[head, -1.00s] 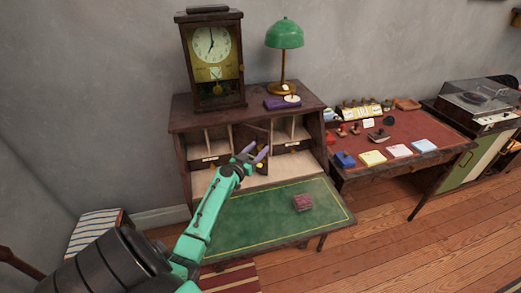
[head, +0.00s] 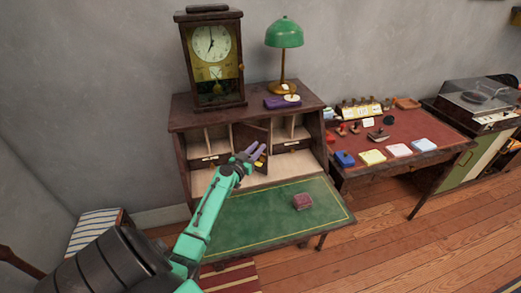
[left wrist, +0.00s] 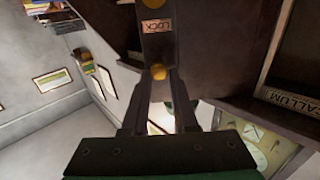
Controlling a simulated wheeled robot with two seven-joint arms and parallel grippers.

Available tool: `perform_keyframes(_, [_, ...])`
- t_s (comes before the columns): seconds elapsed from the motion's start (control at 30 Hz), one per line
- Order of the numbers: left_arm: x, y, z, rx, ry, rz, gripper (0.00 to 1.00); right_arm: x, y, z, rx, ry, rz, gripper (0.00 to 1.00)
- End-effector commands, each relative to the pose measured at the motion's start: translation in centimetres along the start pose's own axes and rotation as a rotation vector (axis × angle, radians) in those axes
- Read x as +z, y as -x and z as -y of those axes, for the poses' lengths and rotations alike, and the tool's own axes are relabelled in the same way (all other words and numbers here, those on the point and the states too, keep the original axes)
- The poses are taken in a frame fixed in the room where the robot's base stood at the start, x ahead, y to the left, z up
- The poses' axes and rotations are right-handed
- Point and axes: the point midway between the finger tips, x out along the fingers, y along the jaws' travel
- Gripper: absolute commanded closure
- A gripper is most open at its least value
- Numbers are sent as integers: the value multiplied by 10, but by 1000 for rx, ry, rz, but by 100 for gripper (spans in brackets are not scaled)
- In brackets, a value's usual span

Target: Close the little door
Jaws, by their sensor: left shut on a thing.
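The little door (head: 249,132) is a dark wooden panel in the middle of the desk's row of compartments. It stands at a slight angle in the head view; I cannot tell whether it is fully closed. In the left wrist view the door (left wrist: 192,42) fills the top middle, with a paper label (left wrist: 157,26) and a round brass knob (left wrist: 157,72). My left gripper (head: 258,153) is in front of the door, its purple fingers shut on the knob. It also shows in the wrist view (left wrist: 158,82). My right gripper is not in view.
A clock (head: 211,60) and a green lamp (head: 284,32) stand on top. A red-topped table (head: 425,123) with small items stands right.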

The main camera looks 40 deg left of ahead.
Motion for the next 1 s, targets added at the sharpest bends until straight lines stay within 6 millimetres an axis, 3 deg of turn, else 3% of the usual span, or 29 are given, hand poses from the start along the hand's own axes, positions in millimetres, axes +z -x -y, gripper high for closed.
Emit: perform_keyframes(1.0, [4,-4,-7,-19,7,12,100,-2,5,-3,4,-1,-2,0])
